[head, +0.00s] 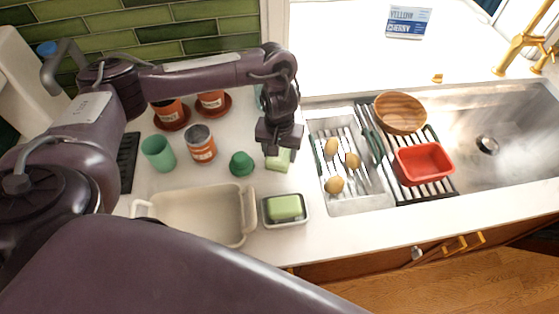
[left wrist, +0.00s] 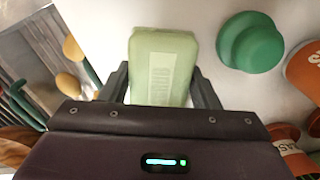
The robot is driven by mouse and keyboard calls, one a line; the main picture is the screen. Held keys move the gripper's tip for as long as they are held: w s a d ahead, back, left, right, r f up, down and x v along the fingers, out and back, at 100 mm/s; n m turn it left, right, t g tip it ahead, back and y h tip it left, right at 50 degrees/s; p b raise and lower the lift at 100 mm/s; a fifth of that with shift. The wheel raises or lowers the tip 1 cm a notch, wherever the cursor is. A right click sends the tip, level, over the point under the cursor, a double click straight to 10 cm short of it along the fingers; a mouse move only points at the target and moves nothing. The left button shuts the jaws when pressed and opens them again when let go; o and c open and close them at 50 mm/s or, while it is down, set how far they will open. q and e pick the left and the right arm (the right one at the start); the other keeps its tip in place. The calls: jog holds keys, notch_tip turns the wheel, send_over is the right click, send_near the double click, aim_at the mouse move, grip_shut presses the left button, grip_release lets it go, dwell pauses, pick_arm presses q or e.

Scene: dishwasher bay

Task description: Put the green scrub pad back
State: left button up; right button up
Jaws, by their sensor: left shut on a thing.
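My left gripper (head: 279,150) is above the counter, pointing down. It is shut on a pale green block with faint raised lettering, which I take as the green scrub pad (head: 284,161). In the left wrist view the pad (left wrist: 162,65) sits between the two fingers (left wrist: 162,88). I cannot tell whether its underside touches the counter. Another green block (head: 285,206) lies in a small grey-rimmed dish (head: 302,221) nearer the front edge. My right gripper is out of view.
A green knobbed object (head: 241,164) stands just left of the pad. A cream tub (head: 193,215), a teal cup (head: 158,153) and a labelled can (head: 201,144) are farther left. The sink (head: 498,120) with rack, red tub (head: 424,163) and wooden bowl (head: 400,113) lies right.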

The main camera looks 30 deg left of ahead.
aim_at(280, 160)
pick_arm(q)
notch_tip(280, 160, down, 4)
jog(key=shift+r+b, duration=0.1)
jog(key=shift+b, duration=0.55)
jog(key=o, duration=1)
jog(key=shift+c, duration=0.2)
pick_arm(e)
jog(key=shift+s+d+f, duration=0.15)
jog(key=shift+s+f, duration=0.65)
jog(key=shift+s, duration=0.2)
pick_arm(q)
jog(key=shift+r, duration=0.1)
notch_tip(280, 160, up, 11)
jog(key=p, duration=0.3)
jog(key=shift+f, duration=0.2)
jog(key=shift+r+p, duration=0.4)
jog(key=shift+r, duration=0.3)
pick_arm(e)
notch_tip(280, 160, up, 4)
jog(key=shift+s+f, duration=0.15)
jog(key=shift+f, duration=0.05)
